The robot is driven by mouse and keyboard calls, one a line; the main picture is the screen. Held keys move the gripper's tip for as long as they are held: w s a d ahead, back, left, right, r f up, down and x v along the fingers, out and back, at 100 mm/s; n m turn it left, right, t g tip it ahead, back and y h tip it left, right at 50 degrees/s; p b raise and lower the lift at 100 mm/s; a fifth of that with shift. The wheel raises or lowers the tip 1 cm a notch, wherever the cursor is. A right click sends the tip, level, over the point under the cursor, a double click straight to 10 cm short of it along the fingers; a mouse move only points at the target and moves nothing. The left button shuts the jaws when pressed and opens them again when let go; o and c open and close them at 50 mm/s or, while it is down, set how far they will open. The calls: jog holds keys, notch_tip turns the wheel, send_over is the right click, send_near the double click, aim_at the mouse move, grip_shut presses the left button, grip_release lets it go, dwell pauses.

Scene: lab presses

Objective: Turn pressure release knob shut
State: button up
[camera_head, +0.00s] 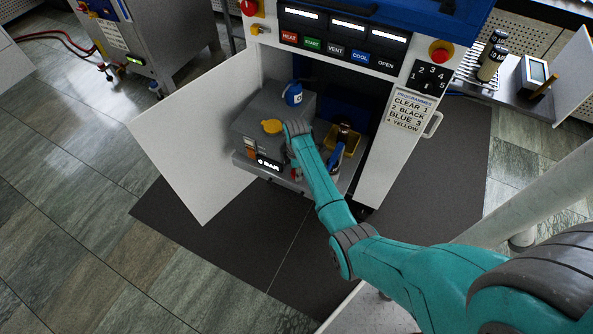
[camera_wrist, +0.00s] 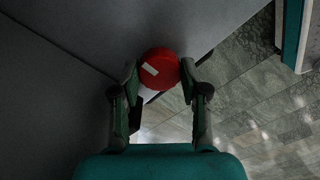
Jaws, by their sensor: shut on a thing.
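A round red knob (camera_wrist: 159,66) with a white mark on its face sits at the edge of a grey surface in the wrist view. My gripper (camera_wrist: 160,78) is shut on it, with one finger on each side. In the head view my arm reaches down into the open lower bay of the press, at the front of a grey unit (camera_head: 268,104). The gripper's fingers and the knob are mostly hidden there by my arm. A small lit display (camera_head: 270,163) shows on the unit's front, left of my arm.
A white door (camera_head: 190,140) stands open on the left of the bay. A yellow container (camera_head: 351,141) stands right of my arm. The floor in front is clear.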

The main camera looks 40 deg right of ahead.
jog(key=shift+m, duration=0.4)
jog(key=m, duration=0.3)
jog(key=shift+m, duration=0.4)
jog(key=m, duration=0.4)
jog(key=shift+m, duration=0.3)
jog(key=m, duration=0.4)
jog(key=shift+m, duration=2.2)
jog(key=o, duration=1.2)
jog(key=shift+c, duration=0.2)
